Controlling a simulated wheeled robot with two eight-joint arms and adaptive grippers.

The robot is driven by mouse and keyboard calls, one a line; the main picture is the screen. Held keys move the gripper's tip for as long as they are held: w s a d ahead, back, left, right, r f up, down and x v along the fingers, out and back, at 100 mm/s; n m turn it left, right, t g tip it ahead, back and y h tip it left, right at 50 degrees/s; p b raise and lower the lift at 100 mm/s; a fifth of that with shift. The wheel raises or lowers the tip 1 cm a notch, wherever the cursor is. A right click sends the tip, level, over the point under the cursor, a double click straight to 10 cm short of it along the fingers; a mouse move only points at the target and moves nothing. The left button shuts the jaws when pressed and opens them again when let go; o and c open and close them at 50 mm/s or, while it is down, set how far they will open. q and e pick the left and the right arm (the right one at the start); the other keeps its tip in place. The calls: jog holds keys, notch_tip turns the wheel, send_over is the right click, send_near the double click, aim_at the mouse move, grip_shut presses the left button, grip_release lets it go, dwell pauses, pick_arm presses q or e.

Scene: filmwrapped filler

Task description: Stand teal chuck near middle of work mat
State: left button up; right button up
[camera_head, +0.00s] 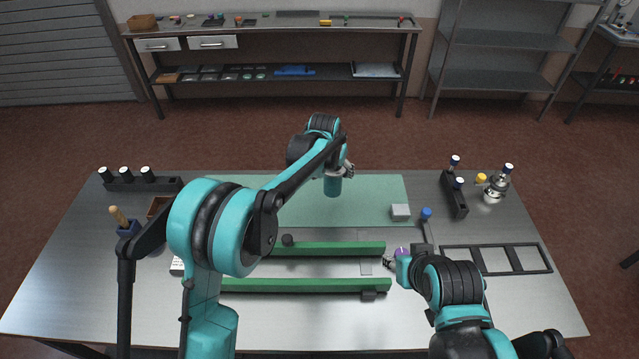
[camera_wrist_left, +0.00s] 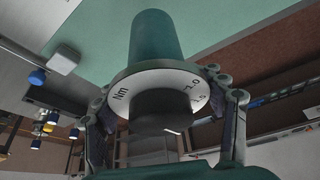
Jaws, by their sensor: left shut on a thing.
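The teal chuck (camera_head: 333,186) is a cylinder hanging below my left gripper (camera_head: 342,169), over the middle of the pale green work mat (camera_head: 375,195). It looks upright in the head view. In the left wrist view the teal body (camera_wrist_left: 155,38) points away toward the mat, with a white marked ring and a dark knob between the fingers of my left gripper (camera_wrist_left: 165,110). The left gripper is shut on it. I cannot tell whether its far end touches the mat. My right gripper (camera_head: 393,261) is low at the right, beside a purple-topped thing (camera_head: 402,252); its opening is unclear.
A pale block (camera_head: 400,212) sits at the mat's right edge. Two green rails (camera_head: 320,248) lie in front. A black rack (camera_head: 454,196) with bottles stands at right, a dark frame (camera_head: 497,260) nearer. The mat around the chuck looks clear.

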pick_arm(q)
jog(key=shift+w+a+f+b, duration=0.25)
jog(key=shift+w+a+f, duration=0.5)
jog(key=shift+w+f, duration=0.55)
jog(key=shift+w+a+f+b, duration=0.3)
jog(key=shift+w+a+f, duration=0.55)
jog(key=shift+f, duration=0.8)
jog(key=shift+w+a+f+b, duration=0.25)
jog(key=shift+w+a+f, duration=0.4)
jog(key=shift+w+f, duration=0.7)
jog(key=shift+s+f, duration=0.1)
jog(key=shift+s, duration=0.15)
jog(key=shift+f, duration=0.15)
jog(key=o, duration=2)
jog(key=shift+c, duration=0.2)
